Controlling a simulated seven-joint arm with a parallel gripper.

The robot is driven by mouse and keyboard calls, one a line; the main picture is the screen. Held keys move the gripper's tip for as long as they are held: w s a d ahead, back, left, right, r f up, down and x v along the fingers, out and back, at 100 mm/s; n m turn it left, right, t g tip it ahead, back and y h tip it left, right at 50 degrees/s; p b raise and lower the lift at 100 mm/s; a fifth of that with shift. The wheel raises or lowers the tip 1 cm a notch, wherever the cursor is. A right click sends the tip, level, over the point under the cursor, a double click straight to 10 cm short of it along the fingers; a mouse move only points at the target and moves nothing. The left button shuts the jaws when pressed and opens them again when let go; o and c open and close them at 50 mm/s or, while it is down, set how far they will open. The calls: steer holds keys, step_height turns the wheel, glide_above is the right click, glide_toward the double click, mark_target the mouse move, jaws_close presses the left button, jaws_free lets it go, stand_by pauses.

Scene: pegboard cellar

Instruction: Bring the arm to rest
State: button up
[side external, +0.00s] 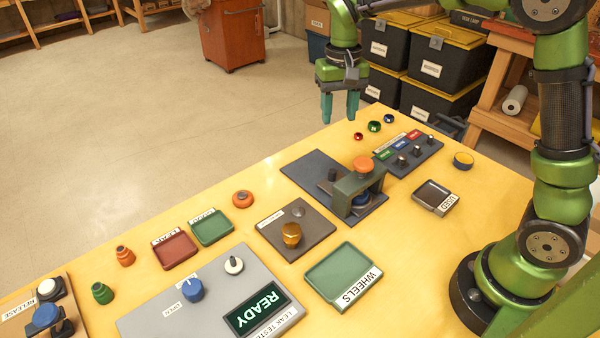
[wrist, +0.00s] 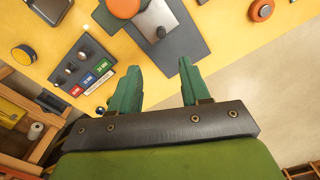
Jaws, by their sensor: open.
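My gripper (side external: 340,106) is open and empty, raised in the air at the far edge of the yellow table (side external: 225,275). Its two green fingers point down, and nothing is between them. In the wrist view my gripper (wrist: 156,90) shows its fingers spread apart, with the table edge and pale floor beyond them. My green arm stands at the right in the side external view.
A dark press-like fixture with an orange knob (side external: 363,165) stands near my gripper. A selector panel (side external: 408,153), a wheels tray (side external: 343,275) and a leak tester (side external: 210,300) sit on the table. Black bins (side external: 440,75) stand behind it.

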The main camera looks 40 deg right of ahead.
steer(key=shift+r, duration=0.15)
steer(key=s+a+r+t+y, duration=0.1)
steer(key=s+r+t, duration=0.1)
steer(key=s, duration=0.7)
steer(key=s+a+r+n+t+y, duration=0.1)
steer(key=s+r+t, duration=0.2)
steer(key=s, duration=0.7)
steer(key=shift+a+r+t, duration=0.3)
steer(key=shift+a+t, duration=0.1)
steer(key=shift+t, duration=0.7)
